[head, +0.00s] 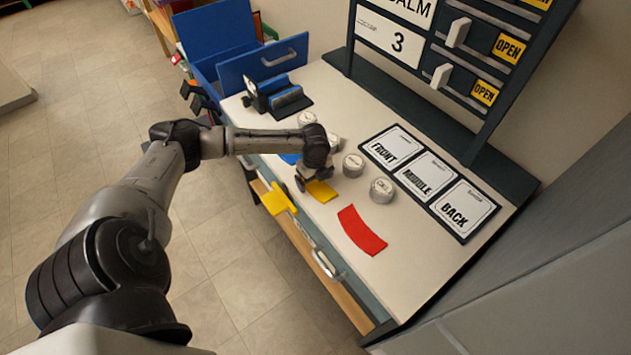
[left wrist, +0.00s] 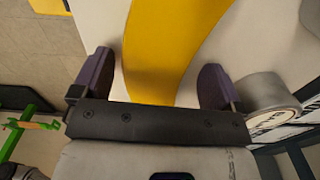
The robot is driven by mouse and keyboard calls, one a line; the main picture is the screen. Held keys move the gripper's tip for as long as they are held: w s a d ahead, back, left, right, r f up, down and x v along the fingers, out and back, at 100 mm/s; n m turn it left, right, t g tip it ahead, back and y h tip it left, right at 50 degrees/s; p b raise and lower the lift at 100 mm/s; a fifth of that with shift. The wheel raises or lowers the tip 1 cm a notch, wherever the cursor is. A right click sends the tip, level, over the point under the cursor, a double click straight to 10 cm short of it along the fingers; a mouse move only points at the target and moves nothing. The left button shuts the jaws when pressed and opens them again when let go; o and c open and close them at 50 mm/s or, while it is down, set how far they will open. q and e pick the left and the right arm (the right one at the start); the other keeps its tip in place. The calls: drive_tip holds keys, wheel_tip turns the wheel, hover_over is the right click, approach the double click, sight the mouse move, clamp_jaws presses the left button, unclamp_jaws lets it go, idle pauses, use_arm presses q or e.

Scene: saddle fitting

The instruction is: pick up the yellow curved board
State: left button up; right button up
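The yellow curved board (head: 323,192) lies on the white tabletop, partly hidden by my left gripper (head: 313,179) in the head view. In the left wrist view the yellow board (left wrist: 170,45) runs between the two dark fingers of the left gripper (left wrist: 158,80). The fingers are spread, one on each side of the board, with a gap on both sides. I cannot tell how far the fingertips are above the tabletop. My right gripper is not in view.
A red curved board (head: 361,230) and a partly hidden blue piece (head: 290,158) lie nearby. Round tins (head: 353,164) stand close on the right; one (left wrist: 268,95) is beside the right finger. A yellow piece (head: 277,199) juts from the table's front edge. Labelled cards (head: 428,178) lie behind.

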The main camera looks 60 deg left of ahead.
use_arm(q)
drive_tip(key=c, duration=0.8)
